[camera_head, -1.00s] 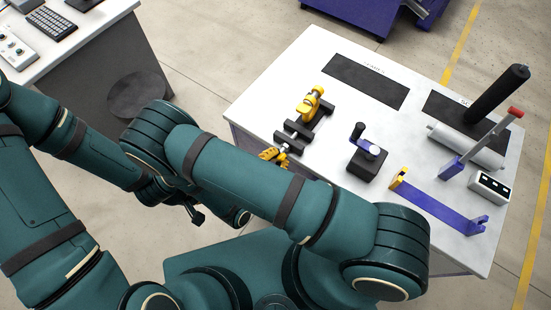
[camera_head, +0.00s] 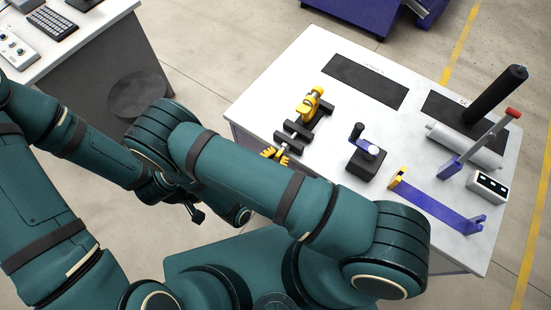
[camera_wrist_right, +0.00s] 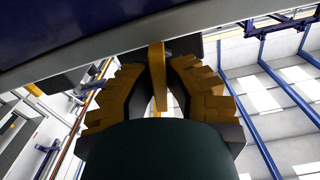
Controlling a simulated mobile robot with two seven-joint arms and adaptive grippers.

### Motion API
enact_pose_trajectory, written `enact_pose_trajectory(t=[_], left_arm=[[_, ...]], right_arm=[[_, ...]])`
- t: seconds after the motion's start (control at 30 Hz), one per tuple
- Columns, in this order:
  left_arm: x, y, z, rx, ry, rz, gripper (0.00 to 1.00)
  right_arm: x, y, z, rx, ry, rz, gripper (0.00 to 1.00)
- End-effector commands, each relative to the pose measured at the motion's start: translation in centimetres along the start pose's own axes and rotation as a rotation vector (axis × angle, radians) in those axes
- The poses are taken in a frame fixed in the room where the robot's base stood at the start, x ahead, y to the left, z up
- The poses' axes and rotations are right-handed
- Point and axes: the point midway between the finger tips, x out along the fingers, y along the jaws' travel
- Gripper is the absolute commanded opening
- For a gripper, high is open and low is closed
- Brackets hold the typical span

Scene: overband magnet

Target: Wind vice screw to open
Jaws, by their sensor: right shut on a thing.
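The vice (camera_head: 292,135) stands near the left edge of the white table, with black jaw blocks on rods and a yellow piece (camera_head: 310,103) at its far end. My right gripper (camera_head: 277,156) shows as yellow fingers at the near end of the vice, partly hidden behind my own arm. In the right wrist view its two stepped yellow fingers (camera_wrist_right: 158,88) are shut on a flat yellow bar (camera_wrist_right: 157,65), seemingly the vice screw's handle. The screw itself is hidden. My left arm is at the left, but I cannot make out its gripper fingers.
On the table (camera_head: 300,62) are a black block with a crank (camera_head: 367,158), a purple bracket (camera_head: 436,208), a grey roller (camera_head: 465,146), a red-tipped lever (camera_head: 490,137) and a small white box (camera_head: 488,186). Black mats (camera_head: 365,81) lie at the back.

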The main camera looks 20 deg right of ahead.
Motion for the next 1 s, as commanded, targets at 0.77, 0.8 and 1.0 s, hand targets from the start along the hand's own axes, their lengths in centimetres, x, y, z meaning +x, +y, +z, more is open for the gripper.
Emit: enact_pose_trajectory(t=[0.77,0.8,1.0], left_arm=[[-1.5,0.6,-0.1,0.0,0.0,0.0,0.0],[-1.5,0.6,-0.1,0.0,0.0,0.0,0.0],[-1.5,0.6,-0.1,0.0,0.0,0.0,0.0]], right_arm=[[0.0,0.0,0.0,-0.334,0.001,0.0,0.26],[0.0,0.0,0.0,-0.334,0.0,0.0,0.4],[0.0,0.0,0.0,-0.333,0.0,0.0,0.47]])
